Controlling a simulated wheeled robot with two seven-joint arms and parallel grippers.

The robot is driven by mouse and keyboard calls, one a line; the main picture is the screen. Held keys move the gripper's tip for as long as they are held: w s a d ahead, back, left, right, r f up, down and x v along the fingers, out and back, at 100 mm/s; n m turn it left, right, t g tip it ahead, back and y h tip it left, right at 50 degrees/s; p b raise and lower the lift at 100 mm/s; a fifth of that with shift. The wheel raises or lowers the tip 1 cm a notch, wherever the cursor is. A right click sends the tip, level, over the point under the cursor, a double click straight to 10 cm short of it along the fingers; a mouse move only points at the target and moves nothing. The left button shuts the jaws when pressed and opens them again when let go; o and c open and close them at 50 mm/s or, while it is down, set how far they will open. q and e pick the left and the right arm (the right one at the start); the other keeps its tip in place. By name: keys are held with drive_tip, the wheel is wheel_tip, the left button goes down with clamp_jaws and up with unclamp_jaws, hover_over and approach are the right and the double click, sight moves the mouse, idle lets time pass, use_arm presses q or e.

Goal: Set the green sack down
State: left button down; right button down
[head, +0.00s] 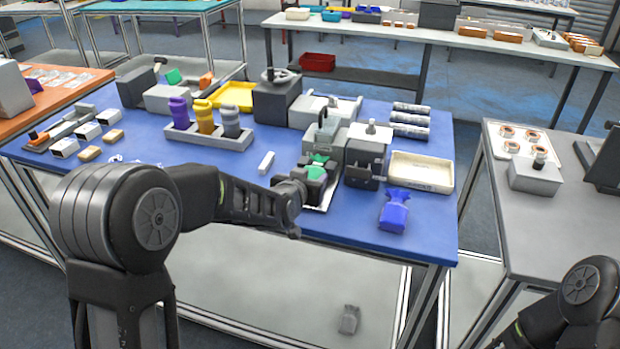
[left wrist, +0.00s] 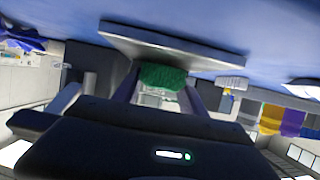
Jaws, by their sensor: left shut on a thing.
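The green sack (head: 316,172) is at the front middle of the blue table (head: 230,200), partly covered by dark fingers. My left gripper (head: 315,180) is shut on it. In the left wrist view the green sack (left wrist: 162,77) shows between the two fingers (left wrist: 163,92). A flat grey plate (left wrist: 175,45) lies close beyond it there; I cannot tell whether the sack touches it. In the head view a pale edge of the plate (head: 327,200) shows beside the gripper. My right gripper is out of view; only part of that arm shows at the lower right.
A blue sack (head: 393,212) lies right of the gripper, before a cream tray (head: 421,172). A dark grey machine (head: 366,157) stands close by. A grey rack (head: 208,138) holds purple, yellow and grey sacks. A grey sack (head: 349,320) lies below, beyond the table's front edge.

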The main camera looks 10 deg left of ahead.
use_arm(q)
drive_tip(key=shift+f, duration=0.1)
drive_tip(key=shift+f, duration=0.15)
drive_tip(key=c, duration=0.6)
unclamp_jaws()
drive_tip(key=shift+c, duration=0.2)
drive_tip(key=v, duration=0.7)
drive_tip(key=shift+w, duration=0.1)
drive_tip(key=shift+s+r, duration=0.3)
drive_tip(key=shift+s, duration=0.15)
drive_tip(key=shift+o, duration=0.3)
